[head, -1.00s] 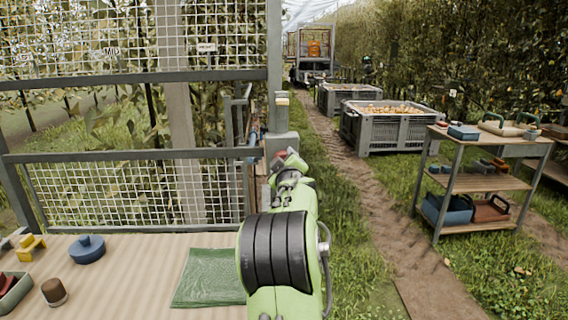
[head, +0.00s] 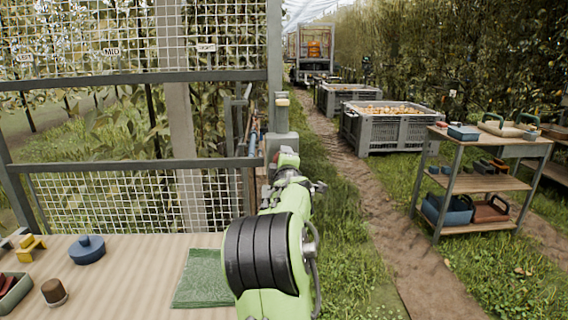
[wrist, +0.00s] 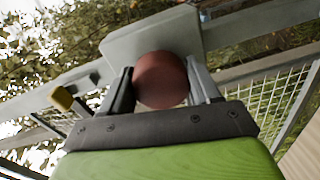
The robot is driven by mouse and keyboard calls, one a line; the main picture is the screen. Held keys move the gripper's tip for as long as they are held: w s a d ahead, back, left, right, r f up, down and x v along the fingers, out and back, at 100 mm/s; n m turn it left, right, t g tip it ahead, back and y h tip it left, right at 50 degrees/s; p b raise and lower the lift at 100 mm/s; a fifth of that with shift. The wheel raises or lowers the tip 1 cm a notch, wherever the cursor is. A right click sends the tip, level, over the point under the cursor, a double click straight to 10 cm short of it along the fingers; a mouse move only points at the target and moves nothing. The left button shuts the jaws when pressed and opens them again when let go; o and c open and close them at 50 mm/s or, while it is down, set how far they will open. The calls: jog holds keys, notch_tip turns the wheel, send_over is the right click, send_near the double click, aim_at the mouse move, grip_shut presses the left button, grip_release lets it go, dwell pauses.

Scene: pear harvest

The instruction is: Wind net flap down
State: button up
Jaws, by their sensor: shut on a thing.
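In the wrist view a round red-brown knob (wrist: 160,80) sits between the two fingers of my gripper (wrist: 163,88), which is shut on it. Behind the knob is a pale grey plate (wrist: 120,45). In the head view my gripper (head: 285,160) is at the grey post (head: 275,60), by a grey box; it hides the knob there. A wire net panel (head: 130,40) hangs left of the post above a grey bar (head: 130,77), with LEFT, MID and RIGHT labels. I cannot tell which part is the moving flap.
A lower mesh panel (head: 130,195) stands behind the table (head: 120,270), which holds a green cloth (head: 205,278), a blue lidded pot (head: 87,250) and a brown cup (head: 54,291). A shelf cart (head: 480,183) and fruit bins (head: 390,130) stand right; a dirt path lies between.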

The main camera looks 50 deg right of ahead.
jog(key=shift+f, duration=0.25)
jog(key=o, duration=1)
jog(key=shift+d+r, duration=0.1)
jog(key=shift+r, duration=0.05)
jog(key=p+v, duration=0.1)
jog(key=v, duration=1.4)
jog(key=shift+s+a, duration=0.3)
